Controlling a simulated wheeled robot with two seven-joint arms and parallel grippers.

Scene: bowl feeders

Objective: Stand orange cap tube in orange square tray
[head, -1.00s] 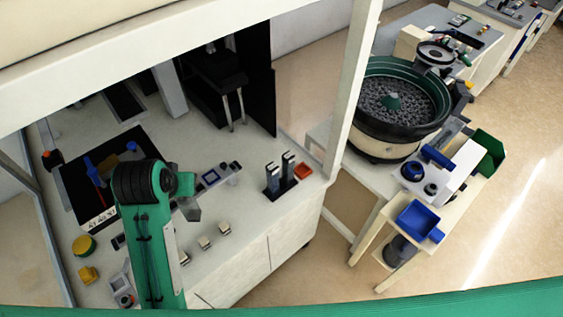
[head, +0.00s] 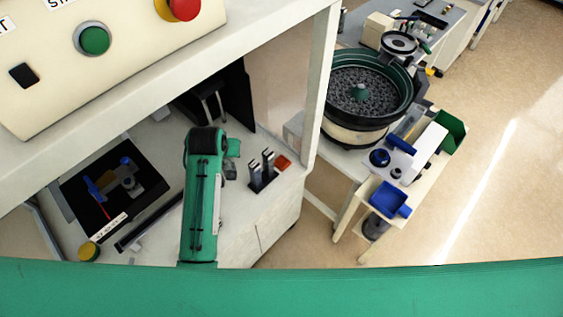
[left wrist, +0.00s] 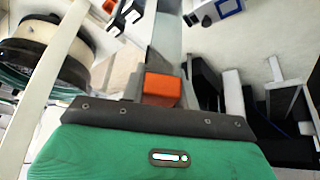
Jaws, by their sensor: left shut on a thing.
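The orange square tray (head: 283,162) lies small and flat on the white worktop in the head view, right of a dark rack with upright metallic pieces. My left gripper (head: 232,160) is at the end of the green arm, left of that rack and apart from the tray. In the left wrist view, an orange block-like piece (left wrist: 161,88), apparently the tube's orange cap, sits at the jaws of my left gripper (left wrist: 158,78), which is shut on it. The rest of the tube cannot be made out. My right gripper is in neither view.
The dark rack (head: 262,172) stands close to the tray. A black mat (head: 75,185) with blue and red items lies at the left. A white post (head: 322,90) rises at the right, with the bowl feeder (head: 345,122) beyond it. A button panel (head: 110,50) overhangs the top left.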

